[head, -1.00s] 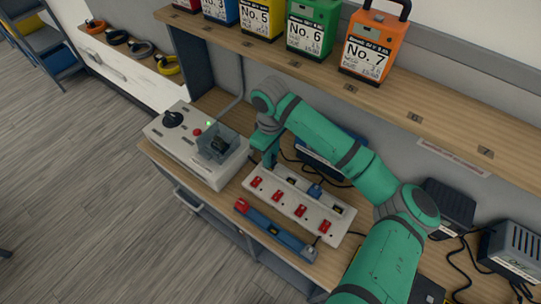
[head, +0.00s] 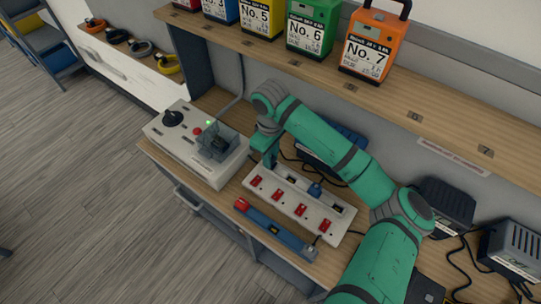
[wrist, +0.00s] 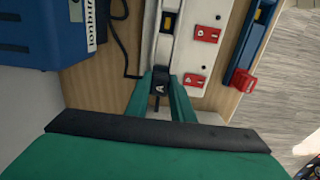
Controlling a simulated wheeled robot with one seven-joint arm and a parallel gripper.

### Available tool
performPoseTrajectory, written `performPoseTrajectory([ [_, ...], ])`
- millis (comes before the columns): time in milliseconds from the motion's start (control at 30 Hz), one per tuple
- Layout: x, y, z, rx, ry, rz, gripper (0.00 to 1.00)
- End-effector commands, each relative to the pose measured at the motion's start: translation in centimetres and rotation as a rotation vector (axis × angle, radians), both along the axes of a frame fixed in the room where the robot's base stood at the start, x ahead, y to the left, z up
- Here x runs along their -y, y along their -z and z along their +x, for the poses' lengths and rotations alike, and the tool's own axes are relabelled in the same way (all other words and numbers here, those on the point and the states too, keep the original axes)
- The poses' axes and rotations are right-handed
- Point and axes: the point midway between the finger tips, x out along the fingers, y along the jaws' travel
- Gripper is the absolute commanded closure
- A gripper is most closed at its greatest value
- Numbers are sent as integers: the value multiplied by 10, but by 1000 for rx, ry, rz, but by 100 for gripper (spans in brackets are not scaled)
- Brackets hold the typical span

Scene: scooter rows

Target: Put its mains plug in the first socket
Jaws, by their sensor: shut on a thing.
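The white socket strip (head: 328,222) lies on the bench, with red switches along its front side. My gripper (head: 268,160) points down at the strip's left end. In the wrist view my gripper (wrist: 160,92) is shut on a dark plug marked "A" (wrist: 159,88), at the near end of the strip (wrist: 198,55). I cannot tell whether the plug is seated or just above the first socket, as the fingers hide that spot.
A blue bar with a red end (head: 275,230) lies in front of the strip. A grey tester box (head: 180,160) stands to the left. Dark chargers (head: 447,205) stand at the right. A shelf (head: 400,97) with numbered battery packs (head: 368,45) is above.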

Motion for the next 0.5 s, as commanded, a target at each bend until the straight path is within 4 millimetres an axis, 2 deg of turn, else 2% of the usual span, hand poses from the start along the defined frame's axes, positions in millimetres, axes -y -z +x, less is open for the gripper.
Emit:
performPoseTrajectory([
  [500,0,9,0,0,0,0,100],
])
